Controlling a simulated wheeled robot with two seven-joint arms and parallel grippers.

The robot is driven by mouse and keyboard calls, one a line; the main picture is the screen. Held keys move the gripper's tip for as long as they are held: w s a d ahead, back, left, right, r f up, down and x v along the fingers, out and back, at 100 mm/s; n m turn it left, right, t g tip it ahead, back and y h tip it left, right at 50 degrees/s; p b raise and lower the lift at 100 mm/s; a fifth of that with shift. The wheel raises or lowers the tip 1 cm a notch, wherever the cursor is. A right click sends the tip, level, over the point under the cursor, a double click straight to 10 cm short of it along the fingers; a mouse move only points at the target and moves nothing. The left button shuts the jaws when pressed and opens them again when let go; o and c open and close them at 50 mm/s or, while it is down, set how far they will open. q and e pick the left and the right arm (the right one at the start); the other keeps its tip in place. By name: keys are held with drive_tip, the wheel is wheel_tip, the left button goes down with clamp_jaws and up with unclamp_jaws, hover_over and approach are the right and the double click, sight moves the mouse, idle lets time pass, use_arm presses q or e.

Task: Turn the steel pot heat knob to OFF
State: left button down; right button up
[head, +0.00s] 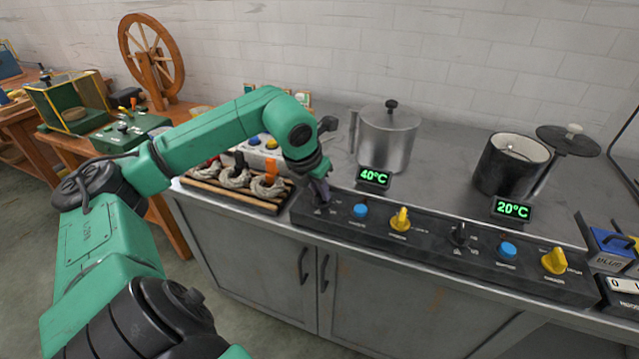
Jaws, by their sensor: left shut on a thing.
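The steel pot (387,140) stands lidded on the counter behind the control panel (425,246). Its display (374,176) reads 40°C. My left gripper (320,195) points down at the panel's left end and is shut on the black heat knob (322,209) there. The gripper hides most of this knob, so I cannot tell its setting. A blue button (360,210) and a yellow knob (400,219) sit to its right. My right gripper is not in view.
A dark pot (511,165) with a display (512,209) reading 20°C stands to the right. Its black knob (459,235), blue button (507,250) and yellow knob (554,261) share the panel. A wooden tray (213,194) of wool skeins lies left of the panel.

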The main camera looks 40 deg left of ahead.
use_arm(q)
drive_tip(key=shift+r+n+y+p, duration=0.15)
drive_tip(key=shift+n+y+p, duration=0.25)
drive_tip(key=shift+n+p, duration=0.8)
drive_tip(key=c, duration=0.8)
unclamp_jaws()
drive_tip(key=shift+c, duration=0.2)
drive_tip(key=p+v, duration=0.1)
drive_tip(key=v, duration=1.3)
drive_tip(key=shift+d+r, duration=0.15)
drive_tip(key=shift+r, duration=0.05)
